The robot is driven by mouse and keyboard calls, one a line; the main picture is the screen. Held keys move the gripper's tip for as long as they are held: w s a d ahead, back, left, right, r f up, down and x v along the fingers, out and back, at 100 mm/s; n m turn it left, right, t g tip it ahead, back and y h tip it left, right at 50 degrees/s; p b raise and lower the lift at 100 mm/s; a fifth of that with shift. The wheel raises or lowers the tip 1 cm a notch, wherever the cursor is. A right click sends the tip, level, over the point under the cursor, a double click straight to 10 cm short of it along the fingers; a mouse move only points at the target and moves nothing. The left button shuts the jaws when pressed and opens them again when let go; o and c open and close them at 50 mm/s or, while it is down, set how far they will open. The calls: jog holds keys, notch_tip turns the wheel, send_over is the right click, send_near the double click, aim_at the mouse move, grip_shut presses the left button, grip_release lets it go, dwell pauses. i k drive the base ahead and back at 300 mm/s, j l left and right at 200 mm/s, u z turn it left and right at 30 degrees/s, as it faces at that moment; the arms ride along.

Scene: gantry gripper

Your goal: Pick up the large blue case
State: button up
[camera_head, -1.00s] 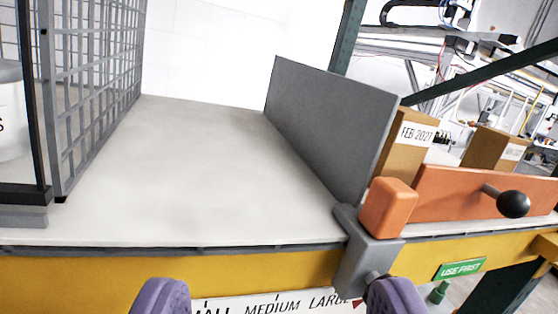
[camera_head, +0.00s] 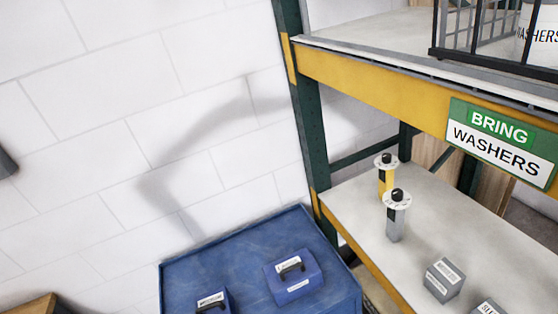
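Two blue cases with dark handles and white labels stand on a blue worktop (camera_head: 225,262) at the bottom of the view. One blue case (camera_head: 306,283) is near the middle of the worktop and shows almost whole. The other blue case (camera_head: 219,296) is to its left and is cut off by the bottom edge. I cannot tell from this view which of the two is larger. My gripper is out of view, so its distance to the cases does not show.
A rack with a dark green post (camera_head: 307,130) and yellow beams stands right of the worktop. Its lower shelf (camera_head: 355,210) holds a yellow and a grey knobbed device and grey boxes. A BRING WASHERS sign (camera_head: 500,143) hangs above. A white wall (camera_head: 120,150) is behind.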

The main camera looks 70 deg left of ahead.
aim_at(292, 277)
jog(key=u, duration=1.7)
